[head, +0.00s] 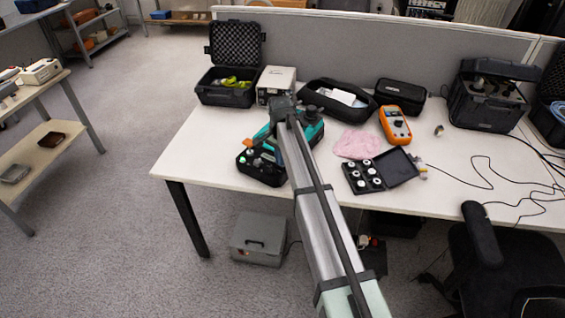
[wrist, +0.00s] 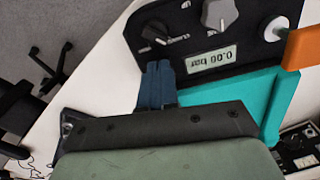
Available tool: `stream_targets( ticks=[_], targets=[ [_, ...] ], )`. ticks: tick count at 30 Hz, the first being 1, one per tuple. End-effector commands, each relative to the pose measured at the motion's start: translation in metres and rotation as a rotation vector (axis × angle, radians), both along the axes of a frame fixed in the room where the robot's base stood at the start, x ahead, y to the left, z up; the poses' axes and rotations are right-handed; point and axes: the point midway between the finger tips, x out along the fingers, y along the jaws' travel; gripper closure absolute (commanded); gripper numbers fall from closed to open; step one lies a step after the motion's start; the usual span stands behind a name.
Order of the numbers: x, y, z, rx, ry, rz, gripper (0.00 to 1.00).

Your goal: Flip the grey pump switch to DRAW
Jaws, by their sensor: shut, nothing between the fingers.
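The teal and black pressure calibrator (head: 262,168) lies on the table at the left, partly covered by my arm in the head view. In the wrist view its black panel (wrist: 180,60) carries a grey knob-like control (wrist: 219,13), cut by the top edge, which seems to be the pump switch. Its setting and lettering cannot be read. A black knob (wrist: 156,32) is left of it, and a display (wrist: 212,59) reads 0.00 bar, upside down. My gripper (wrist: 159,66) is shut and empty, its blue fingertips just below the black knob; contact cannot be told. The head view hides the fingertips.
An orange part (wrist: 302,48) and a white cap (wrist: 276,28) stand at the panel's right.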

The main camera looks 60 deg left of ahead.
Motion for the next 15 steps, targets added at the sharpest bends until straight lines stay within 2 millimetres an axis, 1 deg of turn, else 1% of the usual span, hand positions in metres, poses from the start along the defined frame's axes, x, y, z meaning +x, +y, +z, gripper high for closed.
stream_targets(
  ticks=[15],
  targets=[
    [0.0002, 0.0001, -0.0058, 0.0, 0.0, 0.0, 1.0]
  ],
)
